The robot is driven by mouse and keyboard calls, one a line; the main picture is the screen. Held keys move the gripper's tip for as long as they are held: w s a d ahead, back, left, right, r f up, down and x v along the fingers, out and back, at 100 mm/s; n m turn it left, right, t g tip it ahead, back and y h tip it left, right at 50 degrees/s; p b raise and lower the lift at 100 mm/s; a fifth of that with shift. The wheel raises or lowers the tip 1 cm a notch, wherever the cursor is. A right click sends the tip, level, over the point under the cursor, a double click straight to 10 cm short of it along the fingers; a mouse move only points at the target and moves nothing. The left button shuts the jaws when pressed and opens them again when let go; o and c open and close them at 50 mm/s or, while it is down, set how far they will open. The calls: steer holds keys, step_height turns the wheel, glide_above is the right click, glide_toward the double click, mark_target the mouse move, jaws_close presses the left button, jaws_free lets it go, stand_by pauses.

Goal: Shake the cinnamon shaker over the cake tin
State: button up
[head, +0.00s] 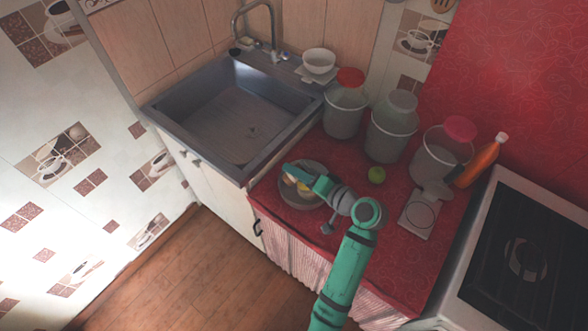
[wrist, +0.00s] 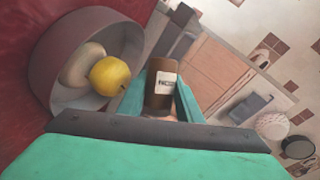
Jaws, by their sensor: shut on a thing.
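A brown shaker with a pale label (wrist: 160,90) is between the teal fingers of my gripper (wrist: 160,98) in the wrist view. My gripper is shut on it. A round grey tin or bowl (wrist: 48,62) lies to the left of the shaker there, apart from it, with a yellow fruit and a pale rounded thing inside. In the head view my gripper (head: 306,178) is over this round vessel (head: 304,203) on the red counter. The arm and gripper partly cover the vessel, and I cannot make out the shaker there. I cannot tell how far the shaker is tilted.
A green apple (head: 376,175) and a white scale (head: 419,213) are to the right on the red counter (head: 358,199). Several lidded jars and an orange bottle (head: 479,163) stand behind. The sink (head: 230,113) is at the left, the stove (head: 525,260) at the right.

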mark_target(301, 165)
steer(key=r, duration=0.1)
steer(key=n, duration=0.1)
steer(key=r+n+h, duration=0.1)
steer(key=shift+w+d+r+t, duration=0.1)
steer(key=shift+d+r+t, duration=0.15)
steer(key=shift+r+t, duration=0.05)
steer(key=shift+w+d+r+n+t+h, duration=0.2)
steer(key=shift+r+n+h, duration=0.3)
steer(key=shift+r, duration=0.25)
steer(key=shift+w+d+r+n+t+h, duration=0.15)
steer(key=shift+r+n+h, duration=0.25)
steer(key=shift+r+n, duration=0.25)
steer(key=shift+s+a+r+n+t+h, duration=0.1)
steer(key=shift+r+n+t+h, duration=0.25)
steer(key=shift+r+n+h, duration=0.5)
steer(key=shift+r+n+t+h, duration=0.5)
steer(key=shift+r+n, duration=0.2)
steer(key=shift+n, duration=0.3)
